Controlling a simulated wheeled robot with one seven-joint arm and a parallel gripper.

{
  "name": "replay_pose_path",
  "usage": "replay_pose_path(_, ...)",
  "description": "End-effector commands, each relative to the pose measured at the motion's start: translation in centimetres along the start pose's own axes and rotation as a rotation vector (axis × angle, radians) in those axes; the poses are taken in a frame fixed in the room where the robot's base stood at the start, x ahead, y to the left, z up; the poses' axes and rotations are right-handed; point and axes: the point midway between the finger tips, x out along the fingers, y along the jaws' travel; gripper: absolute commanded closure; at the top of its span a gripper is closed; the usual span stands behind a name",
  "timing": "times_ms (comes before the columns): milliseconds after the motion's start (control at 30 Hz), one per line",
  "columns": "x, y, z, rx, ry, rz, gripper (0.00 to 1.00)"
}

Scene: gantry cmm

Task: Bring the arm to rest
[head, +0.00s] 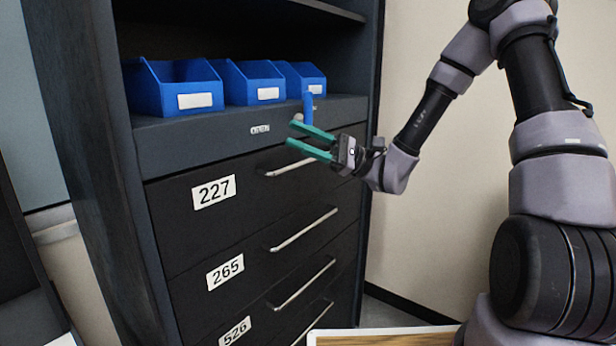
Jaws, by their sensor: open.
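My gripper (312,142) is in front of the top of a dark drawer cabinet, with its two green fingers pointing left and spread apart. Nothing shows between the fingers. My arm (430,110) reaches in from the right, bent at the elbow. A small blue upright piece (307,107) shows just behind the upper finger, with a small pale round thing (298,117) beside it. I cannot tell whether the finger touches either one.
The dark cabinet (160,215) has drawers labelled 227, 265 and 526, with bar handles. Three blue bins (175,88) stand on its shelf, above an "OPEN" label. A wooden-topped surface (385,339) lies at the bottom. Bare wall is behind my arm.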

Motion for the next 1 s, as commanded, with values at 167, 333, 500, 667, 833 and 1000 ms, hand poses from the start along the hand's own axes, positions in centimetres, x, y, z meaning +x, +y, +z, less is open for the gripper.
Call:
replay_pose_path(167, -0.2, 5.1, 2.6, -0.050, 0.118, 0.393, 0.56)
replay_pose_path(333, -2.8, 8.2, 4.4, -0.113, 0.294, 0.716, 0.56)
replay_pose_path(500, -6.7, 9.2, 6.3, -0.205, 0.525, 0.976, 0.56)
replay_pose_path(667, -10.6, 8.2, 8.6, -0.324, 0.778, 1.149, 0.56)
replay_pose_path(833, -14.4, 5.5, 12.2, -0.488, 1.070, 1.249, 0.56)
replay_pose_path(1000, -17.1, 2.4, 16.6, -0.663, 1.332, 1.254, 0.56)
